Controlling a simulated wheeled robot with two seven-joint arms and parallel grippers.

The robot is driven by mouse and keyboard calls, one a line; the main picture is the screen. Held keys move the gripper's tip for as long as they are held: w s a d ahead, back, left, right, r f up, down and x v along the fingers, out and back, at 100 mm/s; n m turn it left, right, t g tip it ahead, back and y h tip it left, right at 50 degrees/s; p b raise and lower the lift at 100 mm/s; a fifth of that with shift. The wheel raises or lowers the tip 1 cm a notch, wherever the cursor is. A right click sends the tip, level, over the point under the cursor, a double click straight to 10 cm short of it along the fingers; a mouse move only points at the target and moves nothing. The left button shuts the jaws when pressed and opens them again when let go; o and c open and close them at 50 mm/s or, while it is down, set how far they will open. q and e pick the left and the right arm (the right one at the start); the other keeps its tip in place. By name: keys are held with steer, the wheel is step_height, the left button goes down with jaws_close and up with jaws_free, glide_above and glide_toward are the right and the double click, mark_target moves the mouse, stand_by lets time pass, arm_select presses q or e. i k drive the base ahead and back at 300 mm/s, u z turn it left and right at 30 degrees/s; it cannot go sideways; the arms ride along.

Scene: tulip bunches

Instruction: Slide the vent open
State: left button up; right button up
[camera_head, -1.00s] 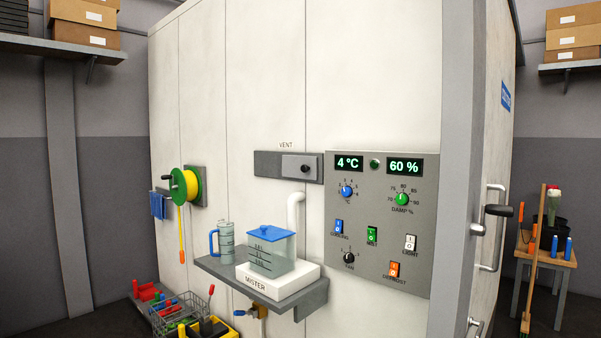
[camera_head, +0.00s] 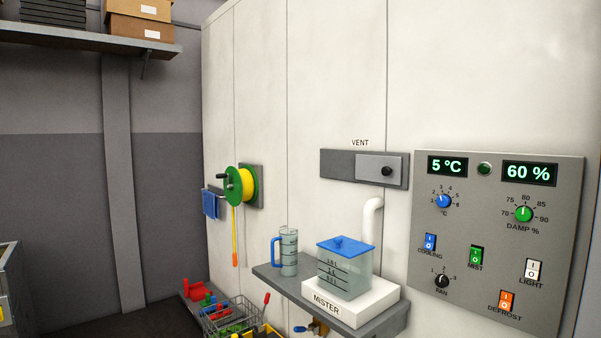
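The vent (camera_head: 338,164) is a dark grey plate on the white wall, under the label "VENT". Its lighter grey slide (camera_head: 369,167) covers the right part of the plate. A black knob (camera_head: 387,171) sticks out near the slide's right end. Neither of my grippers shows in the head view.
Below the vent, a shelf (camera_head: 385,326) holds the mister (camera_head: 345,277) with its white pipe (camera_head: 371,214) and a measuring jug (camera_head: 289,252). A control panel (camera_head: 480,238) is to the right. A yellow-green reel (camera_head: 243,186) hangs left. A wire basket (camera_head: 228,318) stands low.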

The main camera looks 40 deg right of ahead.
mark_target(374, 168)
steer(key=u, duration=0.05)
steer(key=i, duration=0.85)
steer(key=z, duration=0.9)
steer(key=i, duration=0.45)
steer(key=z, duration=0.55)
